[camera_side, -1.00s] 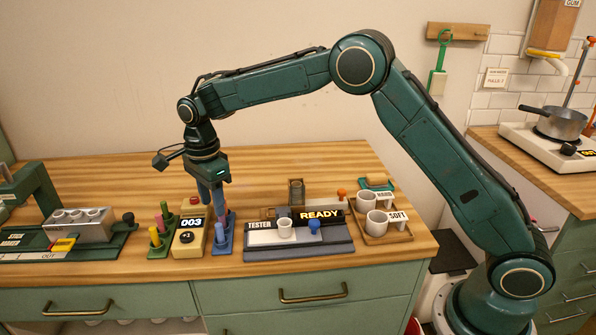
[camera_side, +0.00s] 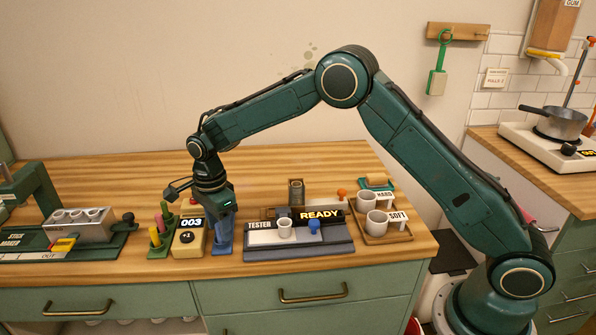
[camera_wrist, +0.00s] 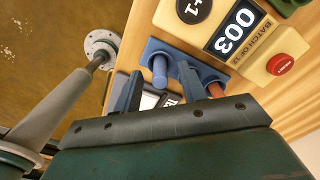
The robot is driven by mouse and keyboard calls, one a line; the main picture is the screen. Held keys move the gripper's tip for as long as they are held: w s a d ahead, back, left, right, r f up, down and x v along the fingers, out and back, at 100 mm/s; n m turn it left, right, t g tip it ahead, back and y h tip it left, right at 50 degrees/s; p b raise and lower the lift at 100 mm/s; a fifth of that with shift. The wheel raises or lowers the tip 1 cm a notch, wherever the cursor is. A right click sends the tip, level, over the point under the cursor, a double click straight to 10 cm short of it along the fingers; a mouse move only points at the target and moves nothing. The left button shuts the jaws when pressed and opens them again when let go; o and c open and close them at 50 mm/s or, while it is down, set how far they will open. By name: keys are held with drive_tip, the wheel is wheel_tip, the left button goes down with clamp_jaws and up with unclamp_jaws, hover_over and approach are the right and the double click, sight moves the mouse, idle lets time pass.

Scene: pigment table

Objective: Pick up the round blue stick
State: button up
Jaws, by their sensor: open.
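A round blue stick (camera_wrist: 160,72) stands in the blue rack (camera_wrist: 153,48) in the wrist view. My gripper (camera_wrist: 155,88) is open, with one blue-grey finger on each side of that stick. I see no clear contact between the fingers and the stick. In the side view my gripper (camera_side: 221,232) is low over the blue rack, and its fingers largely hide the sticks there. A reddish stick (camera_wrist: 216,90) shows just right of the right finger in the wrist view.
A yellow counter box (camera_side: 189,238) reading 003 stands close left of the rack. Beyond it is a green rack (camera_side: 159,252) with several coloured sticks. The tester (camera_side: 298,247) is close on the right. The wood behind is mostly clear.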

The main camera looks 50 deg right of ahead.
drive_tip(key=shift+f, duration=0.5)
clamp_jaws()
